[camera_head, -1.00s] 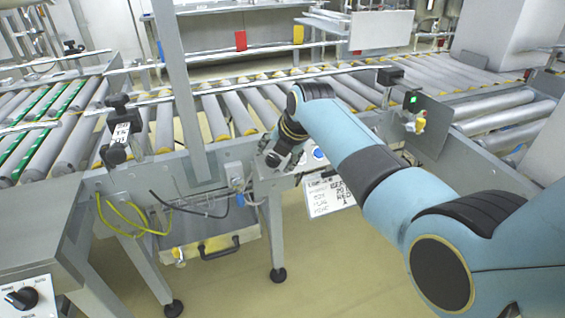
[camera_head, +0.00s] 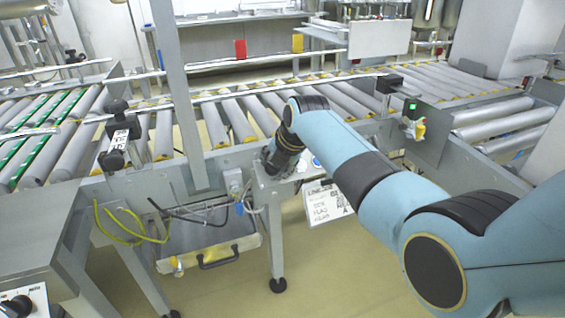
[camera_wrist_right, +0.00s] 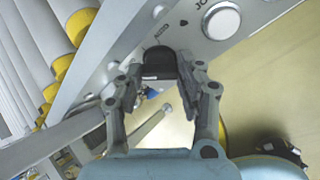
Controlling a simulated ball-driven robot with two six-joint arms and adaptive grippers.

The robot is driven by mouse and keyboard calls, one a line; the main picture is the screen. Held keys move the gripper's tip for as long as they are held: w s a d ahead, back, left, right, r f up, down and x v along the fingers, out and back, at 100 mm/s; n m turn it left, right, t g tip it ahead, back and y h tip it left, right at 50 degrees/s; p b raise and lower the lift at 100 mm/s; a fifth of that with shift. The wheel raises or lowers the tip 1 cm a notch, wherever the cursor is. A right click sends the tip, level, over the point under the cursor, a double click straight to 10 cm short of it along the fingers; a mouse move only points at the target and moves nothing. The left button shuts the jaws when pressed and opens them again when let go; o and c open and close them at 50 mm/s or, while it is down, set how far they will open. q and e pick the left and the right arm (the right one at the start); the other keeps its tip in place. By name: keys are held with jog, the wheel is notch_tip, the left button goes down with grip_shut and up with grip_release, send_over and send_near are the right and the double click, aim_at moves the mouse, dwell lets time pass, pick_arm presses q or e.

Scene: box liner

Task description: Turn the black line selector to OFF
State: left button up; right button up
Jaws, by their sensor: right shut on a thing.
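The black line selector (camera_wrist_right: 158,62) sits on a grey panel (camera_wrist_right: 205,50) in the right wrist view. My right gripper (camera_wrist_right: 160,78) is shut on it, one finger on each side. Printed lettering shows beside the knob, too partial to read surely, so I cannot tell its setting. In the head view my right gripper (camera_head: 274,168) reaches down onto the small control panel at the conveyor's front edge, and hides the selector there. My left gripper is not in view.
A white round button (camera_wrist_right: 221,21) is close to the selector. A white label sheet (camera_head: 329,203) hangs below the panel. Another black knob (camera_head: 17,306) is on a box at the lower left. A grey post (camera_head: 180,100) stands left of my arm; roller conveyors lie behind.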

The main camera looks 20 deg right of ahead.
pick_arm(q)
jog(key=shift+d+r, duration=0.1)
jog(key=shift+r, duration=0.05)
pick_arm(e)
jog(key=shift+r+m+p, duration=0.15)
jog(key=shift+m+p, duration=0.65)
jog(key=shift+m, duration=0.1)
jog(key=shift+m+t+p, duration=0.3)
jog(key=shift+m+p, duration=0.35)
jog(key=shift+m, duration=0.55)
jog(key=m+p, duration=0.1)
jog(key=m, duration=0.1)
jog(key=shift+m+y, duration=0.3)
jog(key=shift+m, duration=0.1)
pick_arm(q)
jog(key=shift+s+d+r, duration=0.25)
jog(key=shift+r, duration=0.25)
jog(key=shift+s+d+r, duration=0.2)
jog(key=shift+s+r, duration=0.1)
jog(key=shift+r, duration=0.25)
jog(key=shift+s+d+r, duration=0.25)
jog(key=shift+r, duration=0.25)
pick_arm(e)
jog(key=shift+m+t, duration=0.3)
jog(key=shift+m, duration=0.5)
jog(key=o, duration=1.2)
jog(key=shift+c, duration=0.2)
